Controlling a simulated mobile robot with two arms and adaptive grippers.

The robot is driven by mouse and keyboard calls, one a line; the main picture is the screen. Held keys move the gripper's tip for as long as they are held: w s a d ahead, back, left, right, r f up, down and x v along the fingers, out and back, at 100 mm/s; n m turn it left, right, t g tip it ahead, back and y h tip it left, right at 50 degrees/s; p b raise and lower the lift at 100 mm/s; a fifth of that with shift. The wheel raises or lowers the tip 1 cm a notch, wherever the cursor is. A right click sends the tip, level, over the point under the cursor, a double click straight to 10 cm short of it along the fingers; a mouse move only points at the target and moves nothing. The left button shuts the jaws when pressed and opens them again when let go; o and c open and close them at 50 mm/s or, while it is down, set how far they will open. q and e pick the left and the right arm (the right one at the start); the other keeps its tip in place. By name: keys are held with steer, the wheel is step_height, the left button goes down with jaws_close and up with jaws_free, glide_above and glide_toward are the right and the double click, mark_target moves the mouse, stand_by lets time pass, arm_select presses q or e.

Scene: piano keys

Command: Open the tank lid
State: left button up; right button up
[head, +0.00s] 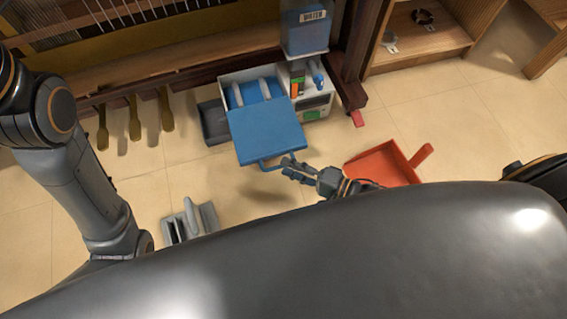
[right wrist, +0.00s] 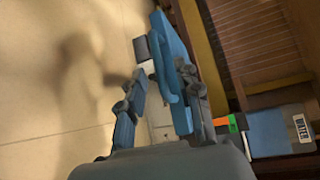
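The blue tank lid (head: 267,130) is at the front of a white and blue tank unit (head: 322,100) on the floor. Part of the unit's inside shows behind the lid. A blue loop handle (head: 268,166) sticks out from the lid's near edge. My right gripper (head: 288,168) is at the handle's right side. In the right wrist view, my right gripper (right wrist: 158,95) has its fingers apart, with the handle (right wrist: 167,88) between them, closer to the right finger. Contact cannot be told. The lid (right wrist: 174,42) runs up beyond the fingers. My left gripper is not in view.
A water container (head: 306,32) stands behind the unit, by a dark wooden post. A red dustpan (head: 385,164) lies to the right. A grey finned object (head: 190,221) is at the lower left, and a dark grey tray (head: 212,123) is left of the tank.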

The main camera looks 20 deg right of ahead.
steer(key=v, duration=0.9)
steer(key=shift+d, duration=0.1)
